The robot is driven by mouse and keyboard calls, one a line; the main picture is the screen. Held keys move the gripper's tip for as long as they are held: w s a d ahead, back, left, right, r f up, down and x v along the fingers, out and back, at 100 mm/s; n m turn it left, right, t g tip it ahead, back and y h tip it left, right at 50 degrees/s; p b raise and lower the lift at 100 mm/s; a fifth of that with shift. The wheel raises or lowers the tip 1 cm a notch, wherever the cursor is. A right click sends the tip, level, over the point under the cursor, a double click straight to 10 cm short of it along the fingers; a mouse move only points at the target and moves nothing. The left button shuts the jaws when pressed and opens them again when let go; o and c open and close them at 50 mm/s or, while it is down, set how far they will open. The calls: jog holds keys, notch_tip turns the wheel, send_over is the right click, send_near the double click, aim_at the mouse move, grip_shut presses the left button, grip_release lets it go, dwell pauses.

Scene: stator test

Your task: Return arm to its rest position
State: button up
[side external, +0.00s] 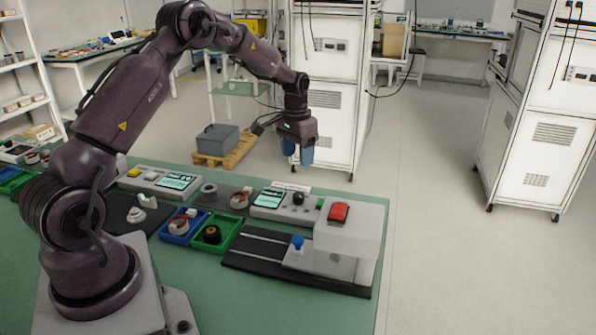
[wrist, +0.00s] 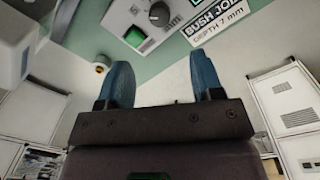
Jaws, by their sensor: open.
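My gripper (side external: 300,153) hangs from the raised arm in the side external view, above the far edge of the green table (side external: 250,300). In the wrist view its two blue fingers (wrist: 160,85) stand wide apart with nothing between them. The gripper is open and empty. A control box (side external: 285,204) with a screen, a black knob and a green button lies on the table below it. Part of this box (wrist: 150,20) shows at the top of the wrist view, beside a "BUSH JOB" label (wrist: 215,20).
A white press-like station (side external: 350,235) with a red button stands at the table's right end. A blue tray (side external: 172,235) and a green tray (side external: 232,228) hold small parts. White cabinets (side external: 335,120) stand behind the table. The air around my gripper looks clear.

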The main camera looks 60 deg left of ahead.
jog(key=shift+r, duration=0.7)
jog(key=s+d+r+m+t, duration=0.1)
jog(key=s+d+r+t, duration=0.1)
jog(key=s+d+r, duration=0.7)
jog(key=s+d+r+m+t, duration=0.1)
jog(key=s+d+r+t, duration=0.2)
jog(key=s+d+r, duration=0.6)
jog(key=s+d, duration=0.4)
jog(key=s, duration=0.3)
jog(key=shift+s+d+r+t, duration=0.15)
jog(key=shift+r+t, duration=0.15)
